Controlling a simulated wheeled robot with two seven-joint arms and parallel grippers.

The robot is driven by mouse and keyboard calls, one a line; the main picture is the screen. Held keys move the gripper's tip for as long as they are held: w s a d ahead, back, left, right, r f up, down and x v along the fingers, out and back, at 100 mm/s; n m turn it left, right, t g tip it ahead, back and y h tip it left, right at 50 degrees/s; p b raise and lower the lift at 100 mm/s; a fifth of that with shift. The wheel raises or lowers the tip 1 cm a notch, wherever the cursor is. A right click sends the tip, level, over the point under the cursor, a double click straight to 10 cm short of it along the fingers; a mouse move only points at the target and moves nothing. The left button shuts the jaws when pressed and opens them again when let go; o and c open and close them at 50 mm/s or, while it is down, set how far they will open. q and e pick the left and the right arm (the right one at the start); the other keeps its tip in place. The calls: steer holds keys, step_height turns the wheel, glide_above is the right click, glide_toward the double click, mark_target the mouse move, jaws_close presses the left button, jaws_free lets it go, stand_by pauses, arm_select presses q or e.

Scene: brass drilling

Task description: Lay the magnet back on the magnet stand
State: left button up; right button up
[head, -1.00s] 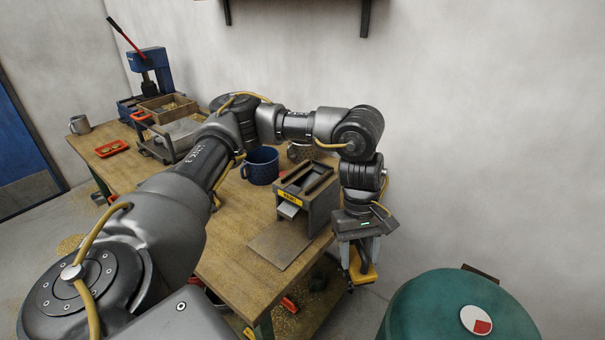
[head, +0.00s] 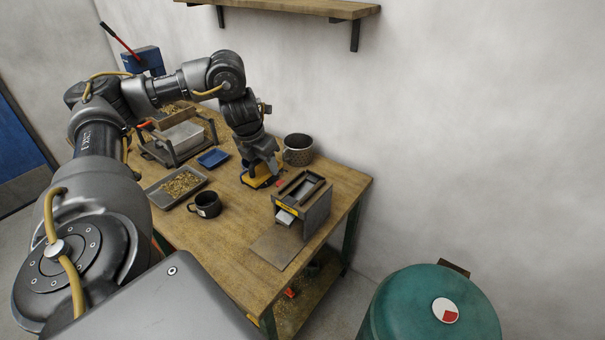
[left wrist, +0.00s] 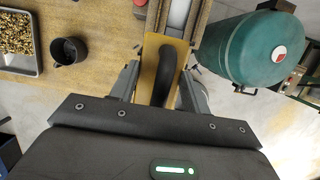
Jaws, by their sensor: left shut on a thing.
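The magnet (head: 262,181) has a yellow plate and a black handle. In the head view my left gripper (head: 262,163) is shut on it, pointing down above the table, left of a grey box. The left wrist view shows the yellow plate (left wrist: 149,62) and the dark handle between the two fingers (left wrist: 160,88). No thing in view is clearly marked as the magnet stand. The grey box (head: 315,212) has an open top with rails, a yellow label and a pale tray at its front; I cannot tell if it is the stand. My right gripper is not in view.
A dark mug (head: 206,205), a tray of brass chips (head: 160,192), a small blue tray (head: 213,158) and a perforated pot (head: 298,149) stand on the table. A flat plate (head: 283,250) lies before the box. A green drum (head: 405,305) stands right of the table.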

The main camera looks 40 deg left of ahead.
arm_select(q)
steer(key=shift+w, duration=0.1)
steer(key=w+d+f+b, duration=0.1)
steer(key=w+f+b, duration=0.2)
steer(key=w+f, duration=0.6)
steer(key=shift+w+d+f, duration=0.2)
steer(key=shift+w, duration=2)
steer(key=x, duration=0.1)
steer(key=p+x, duration=0.1)
steer(key=x, duration=0.1)
steer(key=shift+s+f, duration=0.15)
steer(key=shift+s, duration=0.05)
steer(key=shift+f, duration=0.2)
steer(key=shift+d, duration=0.1)
